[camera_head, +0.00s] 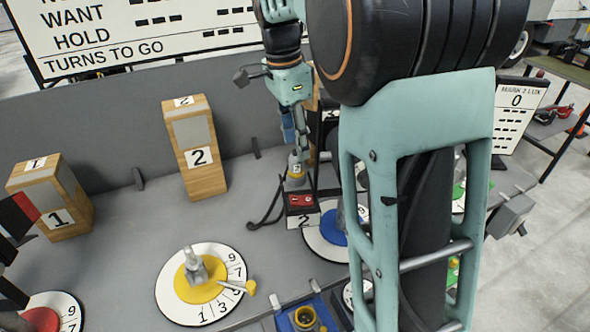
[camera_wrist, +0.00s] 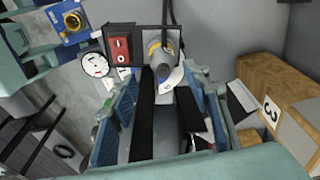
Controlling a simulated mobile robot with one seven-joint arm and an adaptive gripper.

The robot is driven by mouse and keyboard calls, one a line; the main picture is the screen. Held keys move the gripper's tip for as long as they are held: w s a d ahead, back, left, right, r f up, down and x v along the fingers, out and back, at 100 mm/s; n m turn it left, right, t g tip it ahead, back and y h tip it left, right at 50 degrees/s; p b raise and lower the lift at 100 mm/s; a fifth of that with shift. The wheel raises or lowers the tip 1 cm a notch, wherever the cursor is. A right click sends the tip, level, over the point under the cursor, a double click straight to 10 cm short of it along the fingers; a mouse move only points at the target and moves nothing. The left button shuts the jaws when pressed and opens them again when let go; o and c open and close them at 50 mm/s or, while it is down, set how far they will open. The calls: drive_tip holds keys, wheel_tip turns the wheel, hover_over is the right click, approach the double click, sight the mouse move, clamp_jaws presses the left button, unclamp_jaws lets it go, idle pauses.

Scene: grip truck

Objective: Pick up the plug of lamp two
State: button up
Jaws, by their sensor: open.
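A grey plug-like piece with a yellow band (camera_head: 295,172) stands by a black post, just behind a red switch box (camera_head: 301,200) and a "2" label (camera_head: 304,222). I take it to be the plug of lamp two. My gripper (camera_head: 297,150) points down right above it in the head view. In the wrist view the piece (camera_wrist: 156,48) shows just beyond the fingertips, roughly between them. My gripper (camera_wrist: 165,90) is open, with blue-grey fingers apart. Whether a finger touches the piece cannot be told. A wooden box marked 2 (camera_head: 197,157) stands at the left.
Wooden box 1 (camera_head: 55,205) stands far left, and box 3 (camera_wrist: 275,100) is right in the wrist view. A yellow dial (camera_head: 200,278) and a blue dial (camera_head: 333,227) lie on the grey panel. A black cable (camera_head: 265,215) curls beside the switch box. My arm hides the right side.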

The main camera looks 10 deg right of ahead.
sight(295, 150)
drive_tip(key=f, duration=0.5)
drive_tip(key=shift+w+d+f+p, duration=0.1)
drive_tip(key=shift+w+f+p, duration=0.15)
drive_tip(key=shift+f+p, duration=0.1)
drive_tip(key=shift+c, duration=0.2)
clamp_jaws()
